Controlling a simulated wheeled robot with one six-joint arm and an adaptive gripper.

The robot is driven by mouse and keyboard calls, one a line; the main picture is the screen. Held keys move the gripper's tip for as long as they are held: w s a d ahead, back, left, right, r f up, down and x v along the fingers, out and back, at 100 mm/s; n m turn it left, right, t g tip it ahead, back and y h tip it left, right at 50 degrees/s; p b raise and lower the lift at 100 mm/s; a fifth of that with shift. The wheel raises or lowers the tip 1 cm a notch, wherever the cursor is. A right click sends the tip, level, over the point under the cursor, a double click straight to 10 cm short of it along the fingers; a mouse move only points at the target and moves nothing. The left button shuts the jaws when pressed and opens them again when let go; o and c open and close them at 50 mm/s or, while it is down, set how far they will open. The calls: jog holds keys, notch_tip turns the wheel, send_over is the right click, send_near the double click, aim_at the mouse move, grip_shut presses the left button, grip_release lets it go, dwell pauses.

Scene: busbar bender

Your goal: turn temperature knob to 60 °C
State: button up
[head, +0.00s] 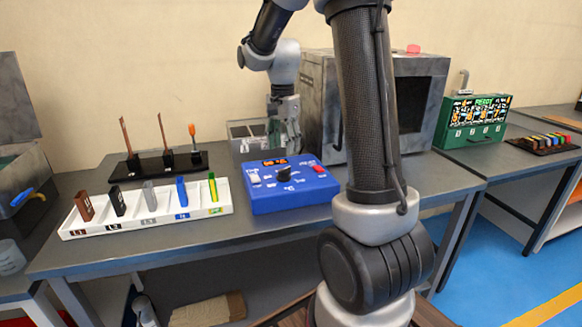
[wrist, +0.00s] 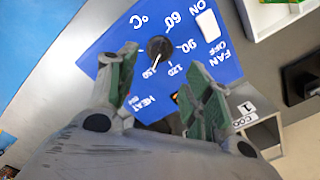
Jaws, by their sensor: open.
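The blue control box (head: 300,193) stands on the grey bench, with a small orange display, a white switch and a red button on it. Its black temperature knob (head: 284,174) sits on the sloped face; it also shows in the wrist view (wrist: 160,47). Printed marks 60, 90, 120 and 150 surround the knob. Its pale pointer line appears to point towards the 150 mark. My gripper (head: 285,145) is above the back of the box. In the wrist view its green-padded fingers (wrist: 160,78) are open and empty, with the knob visible beyond the gap, apparently not touched.
A white tray (head: 145,222) with several coloured bars stands left of the box. Behind it is a black stand (head: 155,167) with upright tools. A large grey oven-like cabinet (head: 423,100) is close behind and right.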

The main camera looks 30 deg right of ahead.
aim_at(284, 174)
jog(key=shift+f+m, duration=0.25)
jog(key=shift+m, duration=0.45)
notch_tip(284, 174, down, 8)
jog(key=shift+r, duration=0.25)
jog(key=c, duration=1.1)
